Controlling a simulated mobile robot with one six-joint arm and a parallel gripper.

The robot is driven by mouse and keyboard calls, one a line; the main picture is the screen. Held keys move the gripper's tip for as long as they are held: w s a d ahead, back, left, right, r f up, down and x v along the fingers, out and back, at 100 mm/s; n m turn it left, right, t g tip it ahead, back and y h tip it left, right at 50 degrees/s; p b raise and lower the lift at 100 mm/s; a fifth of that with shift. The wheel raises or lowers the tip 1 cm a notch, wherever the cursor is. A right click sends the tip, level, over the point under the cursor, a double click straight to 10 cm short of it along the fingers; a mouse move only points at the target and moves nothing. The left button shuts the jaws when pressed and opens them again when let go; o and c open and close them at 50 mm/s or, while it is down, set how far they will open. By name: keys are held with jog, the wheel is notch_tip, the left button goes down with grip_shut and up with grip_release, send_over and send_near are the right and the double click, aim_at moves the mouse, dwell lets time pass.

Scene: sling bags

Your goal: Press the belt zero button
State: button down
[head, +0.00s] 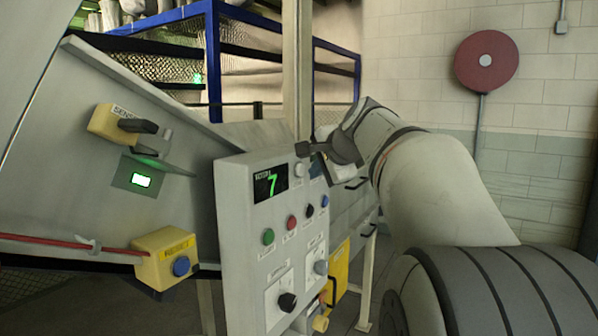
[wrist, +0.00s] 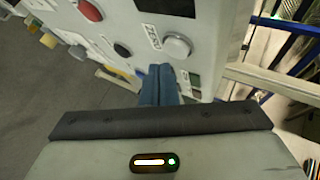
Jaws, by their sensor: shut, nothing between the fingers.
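The zero button is a round pale grey button on the grey control panel (head: 235,205), beside a label that reads like "ZERO" in the wrist view. In the head view the button (head: 300,170) sits right of the display. In the wrist view the button (wrist: 178,46) is just above and right of my fingertips. My gripper (head: 303,149) is at the panel's upper right, its dark tip just above the button in the picture. In the wrist view my gripper (wrist: 162,72) shows blue fingers together, with nothing between them. I cannot tell whether they touch the panel.
A display (head: 270,183) shows a green 7. Green (head: 268,236), red (head: 291,222), black (head: 310,210) and blue (head: 325,201) buttons sit below it. A yellow box with a blue button (head: 181,266) hangs at left. A blue rack (head: 214,60) stands behind.

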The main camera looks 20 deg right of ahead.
jog(key=shift+w, duration=0.1)
dwell(0.7)
jog(key=shift+w+a, duration=0.25)
jog(key=shift+w, duration=0.1)
jog(key=shift+w+a+p, duration=0.3)
jog(key=shift+w+p, duration=0.05)
jog(key=shift+p, duration=0.15)
dwell(0.7)
jog(key=shift+s, duration=0.1)
jog(key=shift+s+d+b, duration=0.35)
jog(key=shift+s+d, duration=0.15)
jog(key=shift+s, duration=0.1)
jog(key=s+d+b, duration=0.1)
jog(key=s, duration=0.1)
jog(key=s+d, duration=0.2)
jog(key=shift+b, duration=0.35)
dwell(0.9)
